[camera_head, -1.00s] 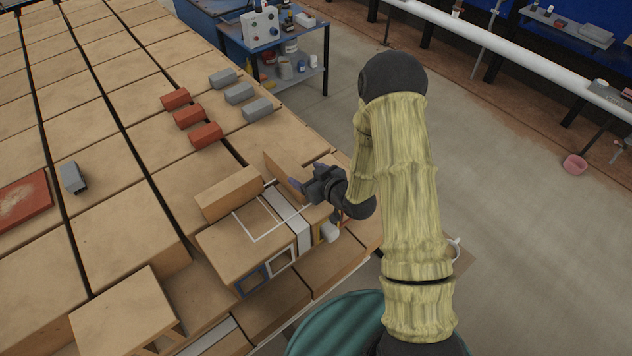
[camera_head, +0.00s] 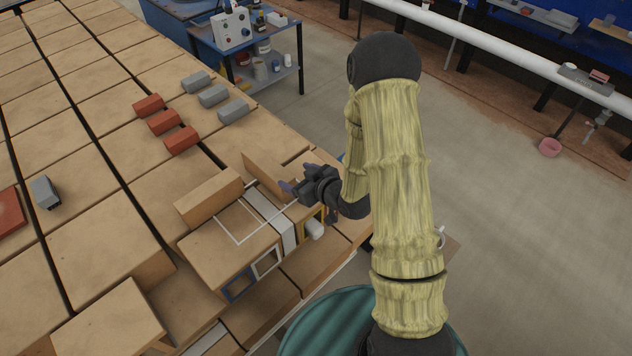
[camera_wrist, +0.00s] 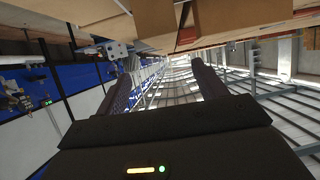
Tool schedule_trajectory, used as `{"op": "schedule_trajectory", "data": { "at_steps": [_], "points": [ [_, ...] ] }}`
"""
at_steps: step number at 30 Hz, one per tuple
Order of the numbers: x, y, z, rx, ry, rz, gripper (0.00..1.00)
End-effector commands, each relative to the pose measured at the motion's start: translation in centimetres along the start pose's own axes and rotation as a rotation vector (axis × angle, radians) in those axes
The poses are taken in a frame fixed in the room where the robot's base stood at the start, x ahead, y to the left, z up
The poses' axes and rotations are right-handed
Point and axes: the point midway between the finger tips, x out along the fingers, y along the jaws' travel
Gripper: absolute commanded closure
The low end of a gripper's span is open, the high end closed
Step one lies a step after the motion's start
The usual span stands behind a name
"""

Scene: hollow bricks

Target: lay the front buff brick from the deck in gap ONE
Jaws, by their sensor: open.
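Two tan, buff-looking long bricks stand on the tan block deck (camera_head: 205,248): one at the left (camera_head: 208,198), one farther back (camera_head: 262,175). White outlines (camera_head: 238,241) mark the deck beside them. I cannot read any label telling which place is gap ONE, nor tell which brick is the front buff one. My gripper (camera_head: 288,187) is open at the right of the farther brick, just apart from it in the picture. In the wrist view its two fingers (camera_wrist: 163,88) are spread with nothing between them; tan surfaces (camera_wrist: 165,22) cross the top.
Red bricks (camera_head: 163,122) and grey bricks (camera_head: 213,96) lie in rows farther back. A lone grey brick (camera_head: 45,192) and a red slab (camera_head: 10,212) are at the left. Blue, white and yellow frames (camera_head: 238,285) edge the deck's front.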

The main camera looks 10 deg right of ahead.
Motion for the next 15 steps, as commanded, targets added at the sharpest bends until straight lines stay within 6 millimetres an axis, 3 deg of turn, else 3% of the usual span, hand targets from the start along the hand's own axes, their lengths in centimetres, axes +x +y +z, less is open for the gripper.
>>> {"op": "schedule_trajectory", "data": {
  "at_steps": [8,15],
  "points": [
    [-3.1,2.6,-1.3,-0.003,-0.239,0.129,0.29],
    [-9.2,3.9,-2.0,0.099,-0.497,0.274,0.29]
  ]
}}
